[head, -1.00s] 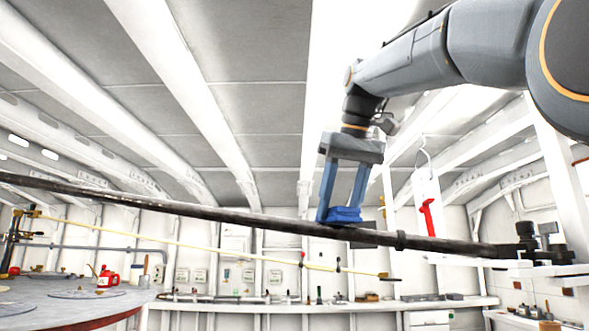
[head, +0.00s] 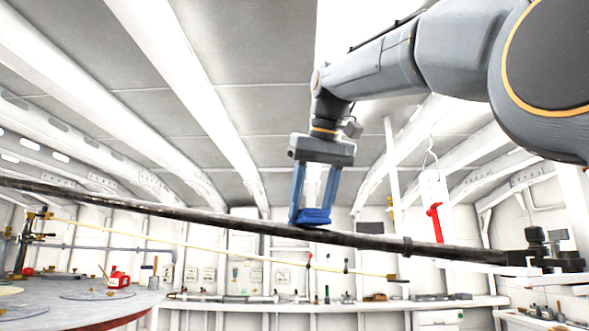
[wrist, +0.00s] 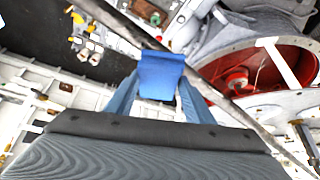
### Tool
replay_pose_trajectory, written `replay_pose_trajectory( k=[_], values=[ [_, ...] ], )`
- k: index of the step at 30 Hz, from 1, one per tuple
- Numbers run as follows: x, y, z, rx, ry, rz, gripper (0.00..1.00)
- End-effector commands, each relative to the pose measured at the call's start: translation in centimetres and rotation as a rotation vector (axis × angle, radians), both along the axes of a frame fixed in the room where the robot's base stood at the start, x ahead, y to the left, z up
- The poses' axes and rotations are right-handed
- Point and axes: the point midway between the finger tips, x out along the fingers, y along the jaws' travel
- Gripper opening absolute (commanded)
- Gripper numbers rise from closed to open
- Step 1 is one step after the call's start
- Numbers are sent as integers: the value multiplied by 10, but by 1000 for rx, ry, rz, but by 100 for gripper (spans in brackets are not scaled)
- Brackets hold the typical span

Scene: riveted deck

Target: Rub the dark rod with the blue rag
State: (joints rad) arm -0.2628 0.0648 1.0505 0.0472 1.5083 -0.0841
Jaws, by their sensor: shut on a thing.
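The dark rod (head: 190,213) runs slantwise across the head view, from the left edge down to a dark clamp at the right. It also crosses the wrist view (wrist: 119,22) diagonally. My gripper (head: 315,212) is above the middle of the rod, its blue fingers pointing down. It is shut on the folded blue rag (head: 313,217), which also shows between the fingertips in the wrist view (wrist: 161,74). The rag appears to touch the rod's upper side. The rod's face under the rag is hidden.
The dark clamp (head: 545,252) holds the rod's right end. A red-handled item (head: 436,222) hangs behind the rod. A thin yellow rod (head: 220,250) runs below it. A round table (head: 110,312) with a red can (head: 119,279) stands lower left. A cluttered bench (head: 340,306) lines the back.

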Motion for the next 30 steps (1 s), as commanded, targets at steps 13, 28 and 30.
replay_pose_trajectory(
  k=[13,28,30],
  values=[
    [5,12,26,0,-1,-17,24],
    [7,10,72,0,-2,-20,23],
    [6,10,76,0,-2,-20,23]
  ],
)
